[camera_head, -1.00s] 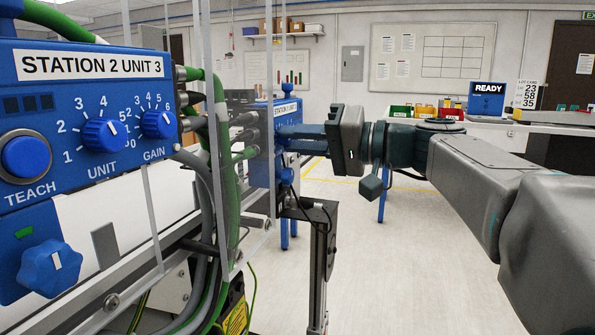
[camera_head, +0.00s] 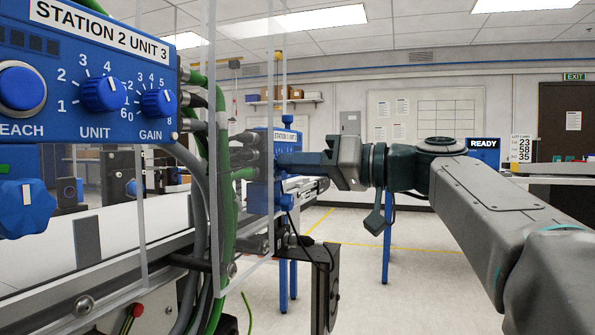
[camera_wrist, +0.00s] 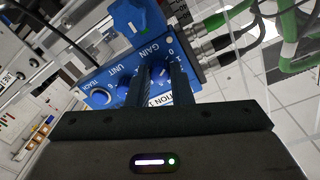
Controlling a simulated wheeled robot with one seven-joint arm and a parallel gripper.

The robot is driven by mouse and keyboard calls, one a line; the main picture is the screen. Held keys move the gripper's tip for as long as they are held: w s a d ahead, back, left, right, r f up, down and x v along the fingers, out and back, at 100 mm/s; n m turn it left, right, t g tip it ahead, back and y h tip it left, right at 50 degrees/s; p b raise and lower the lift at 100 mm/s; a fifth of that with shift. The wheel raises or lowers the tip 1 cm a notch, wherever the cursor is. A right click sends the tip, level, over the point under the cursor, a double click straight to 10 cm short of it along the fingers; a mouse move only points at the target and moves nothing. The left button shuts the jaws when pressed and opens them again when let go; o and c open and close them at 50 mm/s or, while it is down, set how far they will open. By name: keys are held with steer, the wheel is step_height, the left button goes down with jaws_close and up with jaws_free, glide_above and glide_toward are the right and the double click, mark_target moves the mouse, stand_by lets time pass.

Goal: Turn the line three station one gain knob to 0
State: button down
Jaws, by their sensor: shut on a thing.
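The blue station 1 control box (camera_head: 262,165) stands at mid-distance in the head view, its label partly readable and its dials not readable there. In the wrist view the box (camera_wrist: 112,62) appears upside down, with GAIN and UNIT lettering. My gripper (camera_head: 284,160) reaches it from the right. In the wrist view my gripper (camera_wrist: 162,78) has its two dark fingers on either side of the blue gain knob (camera_wrist: 160,71), shut on it. The fingers hide much of the knob, and I cannot read its pointer. The unit knob (camera_wrist: 124,87) sits beside it.
Green and grey cables (camera_head: 222,210) hang between the boxes. A blue READY screen (camera_head: 484,150) is at back right. Floor (camera_head: 350,285) is open below my arm.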

steer(key=shift+r, duration=0.1)
steer(key=c, duration=1.3)
jaws_free()
steer(key=shift+d, duration=0.1)
steer(key=p+v, duration=0.3)
steer(key=v, duration=1)
steer(key=shift+d, duration=0.3)
steer(key=shift+s, duration=0.1)
